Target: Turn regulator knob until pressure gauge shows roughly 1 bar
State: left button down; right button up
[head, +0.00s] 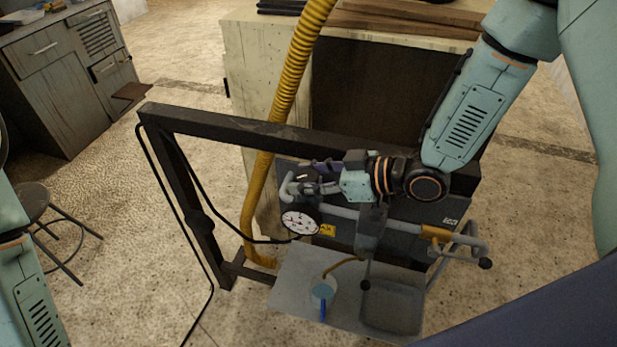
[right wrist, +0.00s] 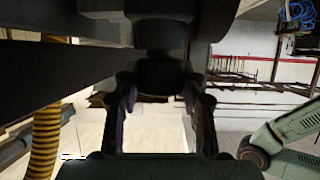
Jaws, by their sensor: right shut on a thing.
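The pressure gauge (head: 300,223) has a round white dial with a dark rim, on the pipework under the black rail frame. Its needle is too small to read surely. My right gripper (head: 305,181) reaches in from the right, just above the gauge. In the right wrist view its two fingers are on either side of a dark round knob (right wrist: 160,74), shut on it. In the head view the knob is mostly hidden by the gripper. Part of my left arm shows at the lower left; its gripper is out of view.
A black rail frame (head: 260,130) stands around the pipework. A yellow corrugated hose (head: 290,75) passes behind it. A stool (head: 38,205) and cabinet (head: 72,80) stand left.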

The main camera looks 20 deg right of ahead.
jog(key=shift+f+m+t+h+b, duration=0.1)
jog(key=shift+m+t+h+b, duration=0.4)
jog(key=shift+m+t+h, duration=0.4)
jog(key=shift+m, duration=0.3)
jog(key=o, duration=1.2)
jog(key=shift+w+a, duration=0.1)
jog(key=shift+c, duration=0.2)
jog(key=shift+d, duration=0.2)
